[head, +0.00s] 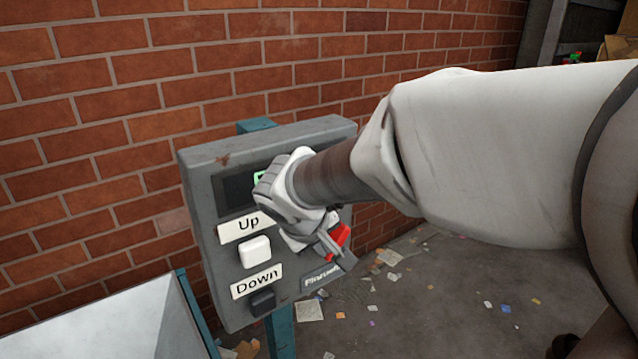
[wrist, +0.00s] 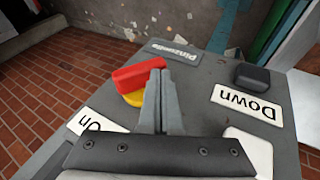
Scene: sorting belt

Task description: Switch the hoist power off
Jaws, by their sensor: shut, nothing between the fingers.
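A grey control box (head: 205,185) stands on a post in front of the brick wall. Its power switch has a red handle (head: 341,238) on a yellow base (wrist: 133,98); the red handle (wrist: 135,76) also shows in the wrist view. An "On" label (wrist: 92,124) is on the panel near the switch. My gripper (head: 330,254) is at the panel's right side. In the wrist view my gripper (wrist: 160,76) has its fingers together, right beside the handle's end. I cannot tell whether they touch it. My wrist hides part of the panel in the head view.
A white button (head: 255,251) sits under the "Up" label (head: 246,226), and a black button (head: 263,302) under the "Down" label (head: 256,281). A small display (head: 236,193) is partly hidden. Litter lies on the floor (head: 440,290), which is open at right.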

